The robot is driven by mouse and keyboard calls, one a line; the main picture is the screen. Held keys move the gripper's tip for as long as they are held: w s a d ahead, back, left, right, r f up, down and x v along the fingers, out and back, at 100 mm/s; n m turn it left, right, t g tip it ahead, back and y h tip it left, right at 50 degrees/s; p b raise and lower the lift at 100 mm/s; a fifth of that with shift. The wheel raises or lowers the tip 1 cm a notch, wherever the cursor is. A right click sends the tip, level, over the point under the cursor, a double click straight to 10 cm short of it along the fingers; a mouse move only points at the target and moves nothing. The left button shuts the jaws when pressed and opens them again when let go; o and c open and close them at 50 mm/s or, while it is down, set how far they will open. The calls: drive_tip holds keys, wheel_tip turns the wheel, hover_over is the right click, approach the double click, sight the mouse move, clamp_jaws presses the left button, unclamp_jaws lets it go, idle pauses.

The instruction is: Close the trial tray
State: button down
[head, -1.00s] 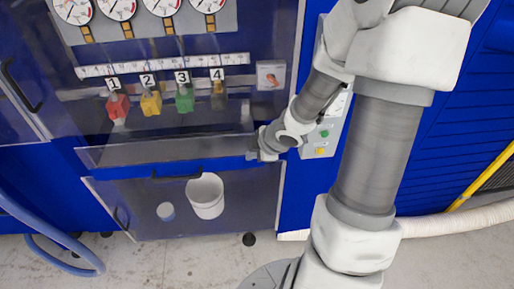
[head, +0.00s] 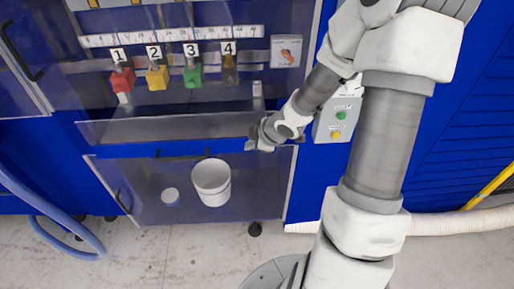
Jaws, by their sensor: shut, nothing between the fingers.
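What looks like the tray is a wide grey, see-through-fronted trough (head: 170,128) below the numbered row on the blue machine, in the middle left of the head view. It seems to stand out from the machine. My gripper (head: 255,140) is at its right end, close to its front edge; I cannot tell whether they touch. The fingers are small and shut, with nothing seen between them. My wrist and forearm hide the area just right of the trough.
Red, yellow and green blocks (head: 157,77) hang under number labels above. A button box (head: 338,120) is right of my wrist. A blue hose (head: 35,215) curves at left.

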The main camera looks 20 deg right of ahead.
sight(245, 139)
drive_tip(key=shift+w+d+r+p, duration=0.1)
drive_tip(key=shift+w+d+p, duration=0.15)
drive_tip(key=shift+w, duration=0.55)
drive_tip(key=shift+w+d+r+p, duration=0.1)
drive_tip(key=shift+w+d, duration=0.25)
drive_tip(key=shift+w, duration=0.4)
